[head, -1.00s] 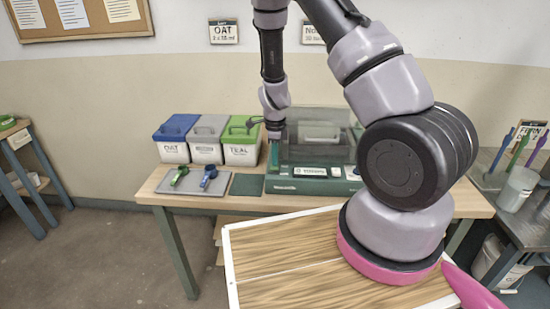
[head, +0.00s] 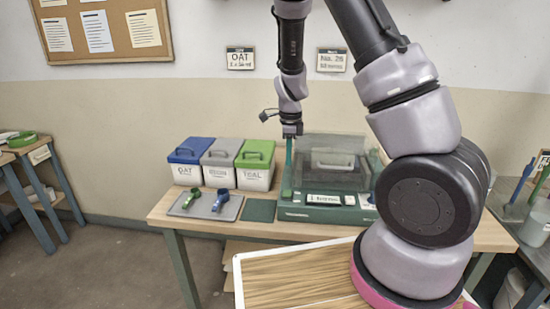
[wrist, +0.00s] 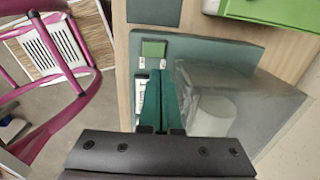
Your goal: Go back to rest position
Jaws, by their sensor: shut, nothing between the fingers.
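My gripper (head: 288,187) hangs fingers-down over the left end of a green-based device with a clear cover (head: 330,165). In the wrist view its two teal fingers (wrist: 157,72) lie together with nothing between them. They show over the device's base, near a green button (wrist: 153,49) and white labels. The device's clear cover (wrist: 225,95) is to the right of the fingers. Whether the fingertips touch the device I cannot tell.
Buckets with blue (head: 190,150), grey (head: 221,152) and green lids (head: 256,153) stand at the table's back left. A green scoop (head: 193,197) and a blue scoop (head: 220,199) lie on a grey tray (head: 205,210). A dark green mat (head: 259,210) lies bare beside it.

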